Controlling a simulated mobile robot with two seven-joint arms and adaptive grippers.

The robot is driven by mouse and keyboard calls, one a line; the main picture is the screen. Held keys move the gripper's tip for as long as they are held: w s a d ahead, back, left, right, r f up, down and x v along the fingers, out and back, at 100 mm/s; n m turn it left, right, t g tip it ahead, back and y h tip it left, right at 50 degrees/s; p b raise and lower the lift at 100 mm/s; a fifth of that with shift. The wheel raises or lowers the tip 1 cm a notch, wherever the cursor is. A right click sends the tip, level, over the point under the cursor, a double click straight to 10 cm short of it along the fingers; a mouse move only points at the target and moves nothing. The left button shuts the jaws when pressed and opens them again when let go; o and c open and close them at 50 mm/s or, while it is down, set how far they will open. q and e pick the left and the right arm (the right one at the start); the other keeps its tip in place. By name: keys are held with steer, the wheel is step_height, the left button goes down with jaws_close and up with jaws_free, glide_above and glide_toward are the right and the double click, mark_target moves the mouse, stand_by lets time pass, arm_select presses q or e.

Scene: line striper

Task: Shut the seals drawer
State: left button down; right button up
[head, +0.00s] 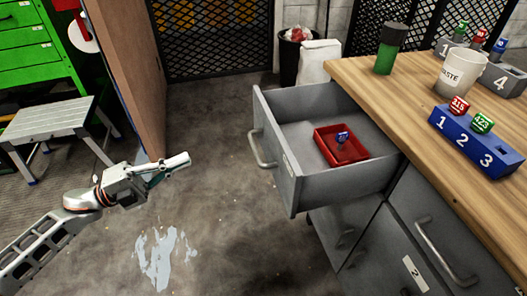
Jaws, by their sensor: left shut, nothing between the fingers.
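A grey drawer (290,184) stands pulled out of the cabinet under the wooden worktop. Its label is too small to read, so I cannot tell from it whether this is the seals drawer. It has a bar handle (259,150) on its front face. Inside lies a red tray (322,147) with a small blue-topped item (342,138) in it. My left gripper (184,161) is shut and empty, left of the drawer front and apart from the handle. My right gripper is not in view.
The worktop (400,88) holds a blue numbered block (462,143), a waste cup (460,74) and a green container (390,48). A closed drawer marked 2 (408,262) is below. A brown panel (124,70) and a step stool (48,121) stand left. Open floor lies before the drawer, with a pale spill (163,257).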

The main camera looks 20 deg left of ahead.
arm_select(q)
steer(key=w+d+r+m+g+h+b, duration=0.1)
steer(key=w+d+m+g, duration=0.1)
steer(key=w+d, duration=0.6)
steer(key=d, duration=0.4)
steer(key=shift+b, duration=0.3)
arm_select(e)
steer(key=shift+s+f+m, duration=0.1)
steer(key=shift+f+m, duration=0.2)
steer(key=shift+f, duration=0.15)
arm_select(q)
steer(key=shift+r, duration=0.1)
